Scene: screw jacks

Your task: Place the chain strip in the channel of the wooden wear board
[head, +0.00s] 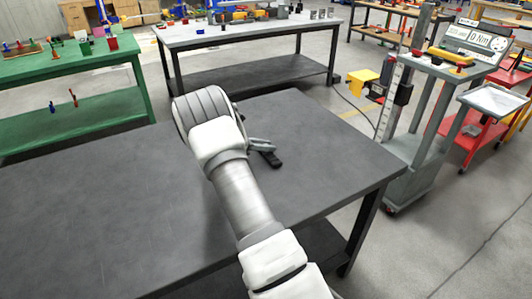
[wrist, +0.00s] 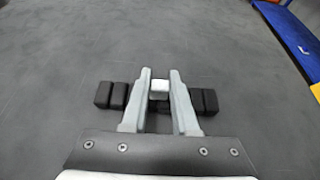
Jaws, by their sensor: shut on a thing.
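My gripper (wrist: 160,80) is shut on a small pale block at the middle of a dark segmented strip, which I take to be the chain strip (wrist: 111,95). Its black segments stick out on both sides of the fingers, and its middle is partly hidden by them. In the head view, my gripper (head: 260,146) is over the dark grey table, with the strip's dark end (head: 271,158) showing beside it. I cannot tell whether the strip touches the tabletop. I cannot make out the wooden wear board or its channel in either view.
The grey table (head: 90,215) is otherwise bare where visible. A green bench (head: 70,68) with small parts stands at the left, a grey bench (head: 250,30) behind. A grey stand with a display (head: 480,38) is at the right. A blue object (wrist: 290,38) shows at the wrist view's upper right.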

